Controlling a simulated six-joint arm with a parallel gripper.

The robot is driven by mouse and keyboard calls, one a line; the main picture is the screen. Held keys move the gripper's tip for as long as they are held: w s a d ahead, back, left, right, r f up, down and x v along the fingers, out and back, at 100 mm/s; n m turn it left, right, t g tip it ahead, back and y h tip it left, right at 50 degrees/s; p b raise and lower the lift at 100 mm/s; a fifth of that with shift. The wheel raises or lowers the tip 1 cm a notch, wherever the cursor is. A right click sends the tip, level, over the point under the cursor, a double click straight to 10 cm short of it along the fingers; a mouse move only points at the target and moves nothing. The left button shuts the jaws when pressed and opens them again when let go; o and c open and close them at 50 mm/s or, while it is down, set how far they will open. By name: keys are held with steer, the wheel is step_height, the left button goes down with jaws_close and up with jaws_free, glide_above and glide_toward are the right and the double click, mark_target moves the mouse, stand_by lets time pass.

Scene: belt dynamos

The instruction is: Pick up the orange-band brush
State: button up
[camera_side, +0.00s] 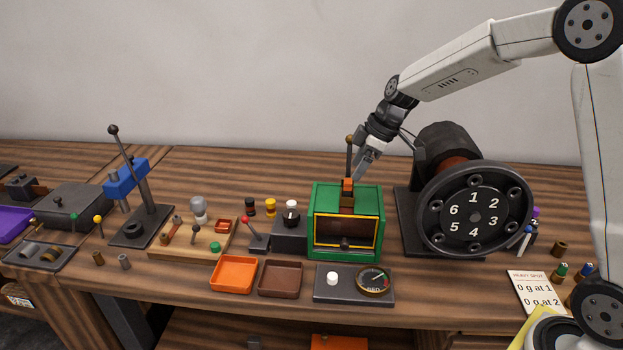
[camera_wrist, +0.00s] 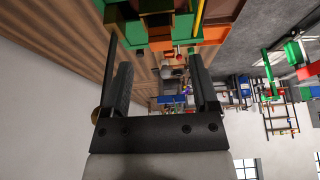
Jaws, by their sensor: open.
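A small brown block with an orange part (camera_side: 347,186) stands upright at the top of the green box (camera_side: 317,222) in the side view. It may be the orange-band brush, but its details are too small to be sure. My gripper (camera_side: 361,172) is just above and to the right of this block, pointing down and tilted. In the wrist view my gripper (camera_wrist: 162,66) has its two dark fingers wide apart with nothing held between them. The green box also shows at the top of the wrist view (camera_wrist: 127,32). I cannot make out the brush clearly there.
A thin lever with a brass knob (camera_side: 349,140) rises behind the block. The large numbered black wheel (camera_side: 475,217) stands close on the right. An orange tray (camera_side: 233,274), a brown tray (camera_side: 281,279) and a gauge panel (camera_side: 352,291) lie in front.

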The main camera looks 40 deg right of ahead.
mark_target(349, 181)
steer(key=shift+x, duration=2.65)
jaws_close()
